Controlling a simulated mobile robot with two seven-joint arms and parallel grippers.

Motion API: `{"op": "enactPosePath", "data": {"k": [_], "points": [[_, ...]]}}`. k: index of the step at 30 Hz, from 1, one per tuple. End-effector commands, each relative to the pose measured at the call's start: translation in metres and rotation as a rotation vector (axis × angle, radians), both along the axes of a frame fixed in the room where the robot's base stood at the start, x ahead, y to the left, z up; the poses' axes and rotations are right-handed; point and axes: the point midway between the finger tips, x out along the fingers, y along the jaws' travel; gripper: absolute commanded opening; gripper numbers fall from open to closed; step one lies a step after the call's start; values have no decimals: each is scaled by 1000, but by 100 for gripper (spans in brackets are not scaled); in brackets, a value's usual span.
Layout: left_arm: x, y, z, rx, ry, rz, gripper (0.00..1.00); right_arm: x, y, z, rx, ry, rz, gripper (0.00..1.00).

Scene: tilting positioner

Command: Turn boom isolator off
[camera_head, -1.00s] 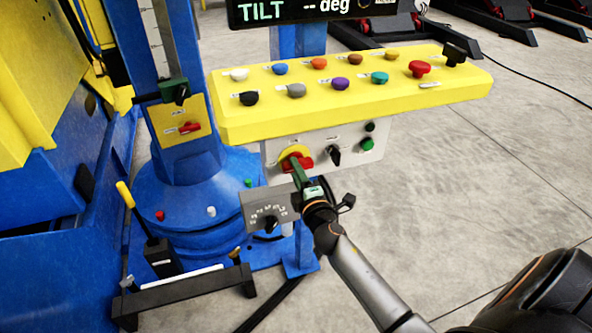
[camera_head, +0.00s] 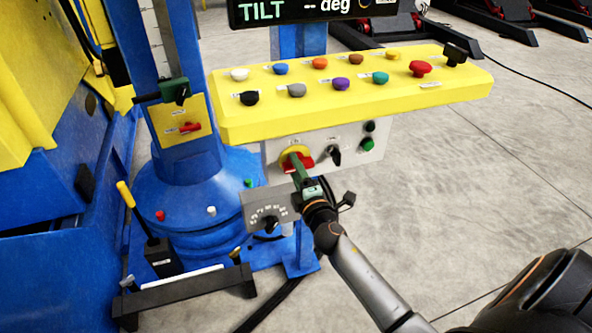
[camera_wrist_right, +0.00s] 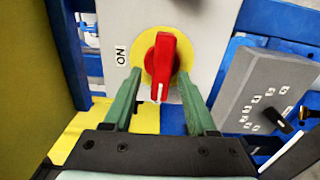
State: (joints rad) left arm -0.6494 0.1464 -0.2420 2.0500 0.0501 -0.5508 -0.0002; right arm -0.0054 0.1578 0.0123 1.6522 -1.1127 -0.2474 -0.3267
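A red rotary switch handle on a yellow disc (camera_head: 287,156) sits on the light grey panel under the yellow console. In the right wrist view the red handle (camera_wrist_right: 161,62) is upright in the picture, its white mark at the lower end, with an "ON" label to the left of the disc. My right gripper (camera_head: 297,174) is in front of the handle. In the right wrist view its two green fingers (camera_wrist_right: 159,90) are apart, one on each side of the handle's lower end, with gaps on both sides. My left gripper is not in view.
A black selector (camera_head: 335,157) and a green button (camera_head: 367,144) are right of the handle. A grey box with a black dial (camera_head: 258,205) hangs below left. The yellow console (camera_head: 240,118) with several buttons overhangs the panel. Clear floor lies to the right.

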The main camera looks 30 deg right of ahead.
Motion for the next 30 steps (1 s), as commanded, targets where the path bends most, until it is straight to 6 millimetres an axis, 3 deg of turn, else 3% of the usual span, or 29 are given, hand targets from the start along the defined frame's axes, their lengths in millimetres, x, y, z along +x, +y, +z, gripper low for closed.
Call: {"op": "enactPosePath", "data": {"k": [11,24,30], "points": [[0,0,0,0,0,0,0,-10,3,-2,4,3,0,57],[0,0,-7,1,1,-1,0,-90,22,-4,4,3,-1,57],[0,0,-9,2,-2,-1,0,-114,27,-2,2,1,0,57]]}}
